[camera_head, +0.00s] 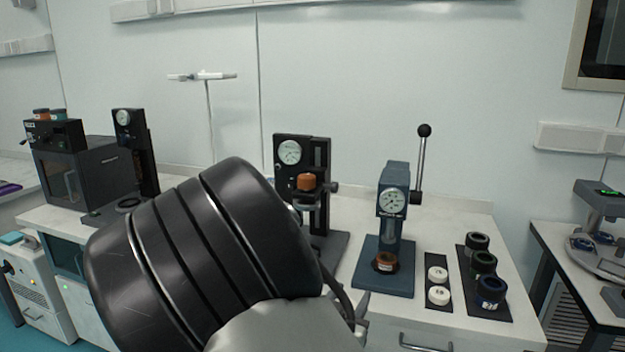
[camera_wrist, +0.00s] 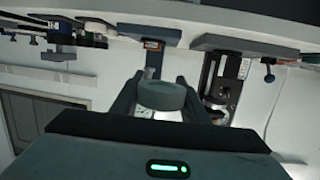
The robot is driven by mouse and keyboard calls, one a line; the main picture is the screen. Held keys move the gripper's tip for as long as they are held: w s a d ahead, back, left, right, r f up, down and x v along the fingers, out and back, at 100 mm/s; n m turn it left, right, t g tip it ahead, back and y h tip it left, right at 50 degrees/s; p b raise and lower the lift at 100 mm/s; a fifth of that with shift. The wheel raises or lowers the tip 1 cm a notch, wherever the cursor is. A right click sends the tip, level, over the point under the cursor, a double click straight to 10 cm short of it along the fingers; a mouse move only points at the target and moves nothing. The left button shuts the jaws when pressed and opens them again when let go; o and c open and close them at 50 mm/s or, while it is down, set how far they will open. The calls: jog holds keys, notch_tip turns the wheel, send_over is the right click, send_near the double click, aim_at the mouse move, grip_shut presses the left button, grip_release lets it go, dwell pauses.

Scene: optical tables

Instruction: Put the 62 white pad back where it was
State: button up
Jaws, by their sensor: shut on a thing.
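My gripper (camera_wrist: 158,84) shows in the wrist view, its two fingers shut on a round pad (camera_wrist: 161,96). The pad looks grey in the shade, and I cannot read a number on it. In the head view my arm covers most of the gripper, and I cannot make out the held pad. Two white pads, a far one (camera_head: 437,273) and a near one (camera_head: 438,295), lie on a narrow black mat (camera_head: 431,306) on the right part of the table. My gripper is to the left of that mat, in front of the blue press (camera_head: 393,200).
The blue press has a brown ring (camera_head: 385,262) on its base and a tall lever (camera_head: 422,150). A dark press (camera_head: 290,150) with an orange piece stands left of it. Several dark ring pads (camera_head: 483,263) sit on another black mat at the right.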

jog(key=w+d+r+n+t+y, duration=0.2)
jog(key=w+d+r+n+y, duration=0.3)
jog(key=w+d+r+y, duration=0.15)
notch_tip(320, 180, up, 16)
jog(key=r+p, duration=0.1)
jog(key=p, duration=1.6)
jog(key=s+f, duration=0.3)
jog(key=f, duration=0.4)
jog(key=s+f, duration=0.3)
jog(key=f, duration=0.3)
jog(key=shift+a+f, duration=0.25)
jog(key=shift+f, duration=0.15)
jog(key=shift+a, duration=0.1)
